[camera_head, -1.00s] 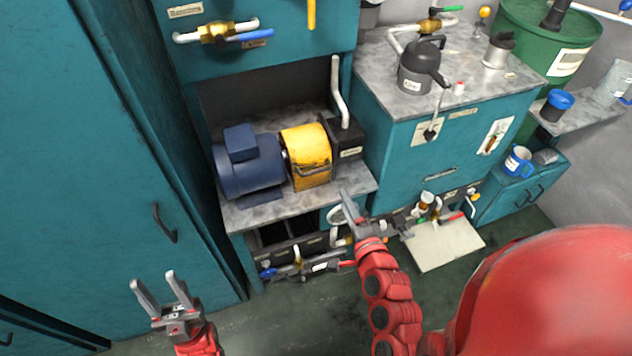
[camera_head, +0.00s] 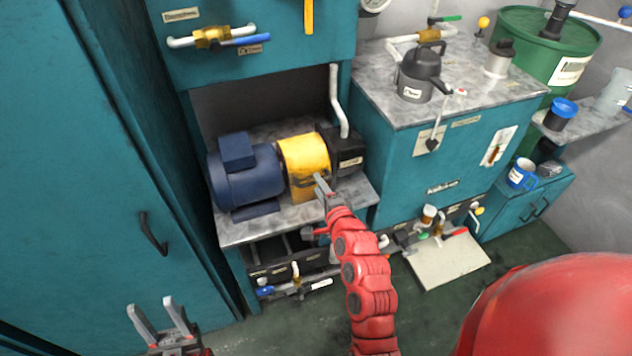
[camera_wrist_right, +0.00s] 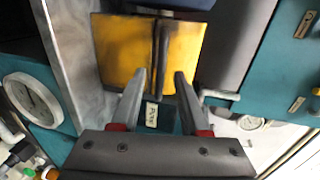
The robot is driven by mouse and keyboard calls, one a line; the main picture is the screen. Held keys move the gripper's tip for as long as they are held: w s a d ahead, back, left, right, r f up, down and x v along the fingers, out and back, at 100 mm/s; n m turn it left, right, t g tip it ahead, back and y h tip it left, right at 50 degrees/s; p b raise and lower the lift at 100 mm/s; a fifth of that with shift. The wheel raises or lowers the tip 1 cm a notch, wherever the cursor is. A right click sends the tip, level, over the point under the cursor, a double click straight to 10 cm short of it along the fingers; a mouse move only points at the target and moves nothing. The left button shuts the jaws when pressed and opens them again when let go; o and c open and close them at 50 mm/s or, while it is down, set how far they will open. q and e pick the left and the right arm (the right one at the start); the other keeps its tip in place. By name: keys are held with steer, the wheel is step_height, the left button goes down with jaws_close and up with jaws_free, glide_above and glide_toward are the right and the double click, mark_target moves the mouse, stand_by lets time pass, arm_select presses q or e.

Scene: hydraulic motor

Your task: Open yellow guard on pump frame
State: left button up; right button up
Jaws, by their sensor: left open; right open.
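The yellow guard (camera_head: 303,160) sits on the pump frame shelf, between the blue motor (camera_head: 243,172) and the black pump block (camera_head: 346,150). It is down over the coupling, with a dark handle on its front. My right gripper (camera_head: 322,188) is open just in front of the guard's lower front edge. In the right wrist view the guard (camera_wrist_right: 120,52) is straight ahead, and the dark handle bar (camera_wrist_right: 160,58) runs between the open fingertips (camera_wrist_right: 163,78). I cannot tell whether the fingers touch it. My left gripper (camera_head: 160,316) is open and empty at lower left, away from the frame.
A grey-topped teal cabinet (camera_head: 440,160) with a dark kettle-like can (camera_head: 420,75) stands right of the frame. A white pipe (camera_head: 338,100) rises behind the pump block. Valves and pipes (camera_head: 300,285) sit below the shelf. Floor (camera_head: 270,335) in front is clear.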

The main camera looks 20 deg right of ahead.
mark_target(304, 157)
steer(key=shift+x, duration=1.4)
steer(key=shift+c, duration=0.3)
jaws_close()
